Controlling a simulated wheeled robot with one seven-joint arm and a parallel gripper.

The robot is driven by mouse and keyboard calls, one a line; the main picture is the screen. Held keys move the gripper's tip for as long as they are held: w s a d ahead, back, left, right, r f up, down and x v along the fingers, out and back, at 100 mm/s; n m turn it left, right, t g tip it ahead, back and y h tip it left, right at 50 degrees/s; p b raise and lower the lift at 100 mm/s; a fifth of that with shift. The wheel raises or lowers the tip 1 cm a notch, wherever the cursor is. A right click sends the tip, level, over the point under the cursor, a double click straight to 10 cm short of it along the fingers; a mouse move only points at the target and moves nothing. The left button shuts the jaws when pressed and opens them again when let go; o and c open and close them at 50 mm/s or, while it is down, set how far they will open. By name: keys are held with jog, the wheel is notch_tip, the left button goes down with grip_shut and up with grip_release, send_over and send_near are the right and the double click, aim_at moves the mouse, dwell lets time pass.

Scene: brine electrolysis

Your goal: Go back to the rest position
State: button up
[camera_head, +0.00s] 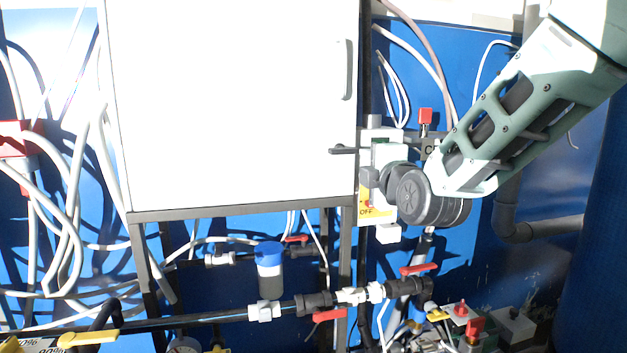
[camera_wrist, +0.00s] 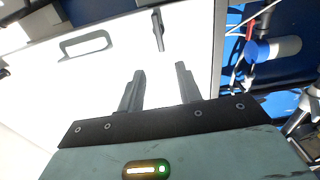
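My gripper (camera_wrist: 159,80) is open, its two dark fingers apart with nothing between them. In the wrist view the fingers stand in front of the white cabinet (camera_wrist: 190,40). I cannot tell whether they touch it. The fingers are hard to make out there. A cabinet handle (camera_wrist: 85,44) shows in the wrist view, with a dark latch-like part (camera_wrist: 158,30) to its right.
A pipe run with a blue-capped filter (camera_head: 269,270) and red-handled valves (camera_head: 329,315) lies below the cabinet. Loose white hoses (camera_head: 65,240) hang at the left. Red-topped fittings (camera_head: 461,310) stand at the lower right. A blue wall (camera_head: 480,260) is behind.

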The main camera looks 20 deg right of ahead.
jog(key=s+a+f+m+g+y, duration=0.5)
jog(key=s+a+f+g, duration=0.5)
jog(key=a+f, duration=0.55)
jog(key=s+a+f+m+g+h, duration=0.1)
jog(key=s+g, duration=0.3)
jog(key=s, duration=0.7)
jog(key=s+a+f+m+g+h, duration=0.1)
jog(key=s+a+f+m+g, duration=0.1)
jog(key=s, duration=0.9)
notch_tip(320, 180, down, 2)
jog(key=shift+a+f+m+g, duration=0.15)
jog(key=shift+m+g, duration=0.45)
jog(key=shift+g, duration=0.3)
jog(key=shift+w+r, duration=0.15)
jog(key=shift+r, duration=0.05)
